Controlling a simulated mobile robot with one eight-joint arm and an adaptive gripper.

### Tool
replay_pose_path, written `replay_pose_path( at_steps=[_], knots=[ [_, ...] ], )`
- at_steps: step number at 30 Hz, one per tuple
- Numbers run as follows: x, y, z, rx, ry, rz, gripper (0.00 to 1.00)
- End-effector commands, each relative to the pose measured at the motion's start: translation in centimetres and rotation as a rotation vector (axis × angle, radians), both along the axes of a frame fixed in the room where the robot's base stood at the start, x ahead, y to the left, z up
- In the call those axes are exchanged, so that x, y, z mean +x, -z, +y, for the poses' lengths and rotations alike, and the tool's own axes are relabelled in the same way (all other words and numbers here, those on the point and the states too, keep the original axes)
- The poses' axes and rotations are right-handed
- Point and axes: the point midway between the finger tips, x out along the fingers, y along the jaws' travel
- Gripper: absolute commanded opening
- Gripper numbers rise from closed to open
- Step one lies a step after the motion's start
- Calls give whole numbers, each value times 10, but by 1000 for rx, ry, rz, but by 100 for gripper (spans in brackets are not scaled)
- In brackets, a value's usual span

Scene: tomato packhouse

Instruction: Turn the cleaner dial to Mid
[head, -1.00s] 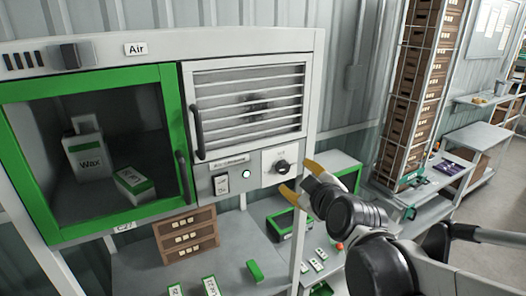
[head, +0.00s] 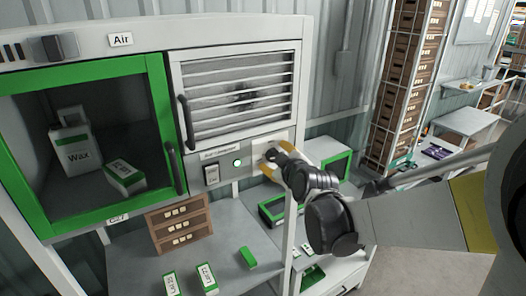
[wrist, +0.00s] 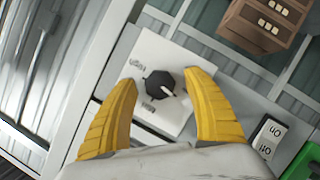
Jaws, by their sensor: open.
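The cleaner dial (wrist: 160,85) is a black faceted knob with a white pointer on a pale plate (wrist: 178,48) in the wrist view. The pointer aims to the lower right of that picture. A label that looks like "High" is at the plate's upper left; another, hard to read, is below the knob. My gripper (wrist: 161,78) is open, with one yellow finger on each side of the knob and visible gaps between. In the head view my gripper (head: 266,161) is at the panel under the louvred door and hides most of the dial.
An on/off rocker switch (head: 211,173) and a lit green lamp (head: 238,162) sit left of the dial. Above is the louvred door (head: 240,95) with a dark handle. A green-framed cabinet (head: 160,110) holds a wax container (head: 75,150). Small brown drawers (head: 180,225) stand below.

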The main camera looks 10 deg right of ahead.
Motion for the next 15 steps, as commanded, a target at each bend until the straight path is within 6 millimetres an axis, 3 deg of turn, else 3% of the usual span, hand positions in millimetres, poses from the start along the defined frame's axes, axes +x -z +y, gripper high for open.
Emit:
replay_pose_path(
  at_steps=[2,7,8,15],
  knots=[
    [0,0,0,0,0,0,59],
    [0,0,0,0,0,0,12],
    [0,0,0,0,0,0,6],
    [0,0,0,1,0,1,6]
  ],
)
